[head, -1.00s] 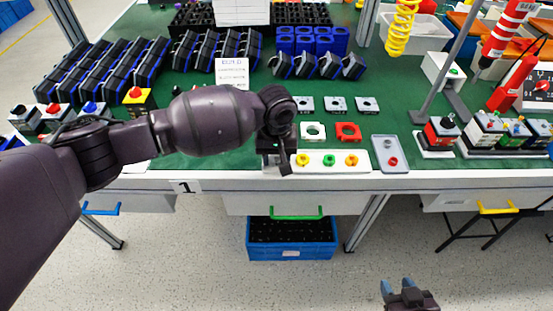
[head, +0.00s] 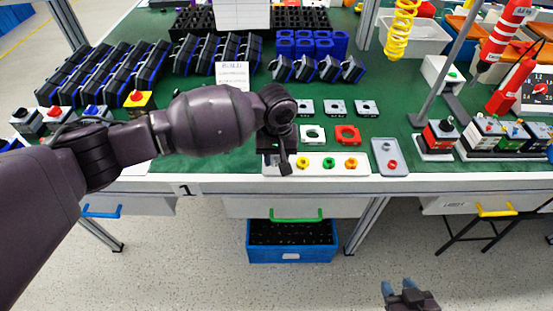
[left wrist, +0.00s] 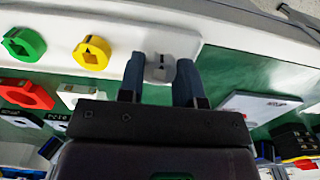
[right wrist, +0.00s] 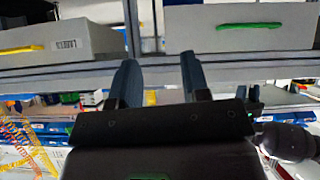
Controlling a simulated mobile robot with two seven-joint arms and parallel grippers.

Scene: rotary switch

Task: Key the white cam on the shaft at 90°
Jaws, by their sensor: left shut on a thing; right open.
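My left gripper (left wrist: 160,78) is over the tray's left end, shut on a grey slotted part (left wrist: 161,67). In the head view the gripper (head: 284,165) and arm hide that part. My right gripper (right wrist: 158,75) is open and empty, low in front of the table.
A grey tray (head: 391,170) with a red piece lies right of the white tray. Grey plates (head: 335,107) stand in a row behind the cams. A printed sheet (head: 232,76) stands behind my left arm. A post and switch boxes (head: 440,133) are at the right.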

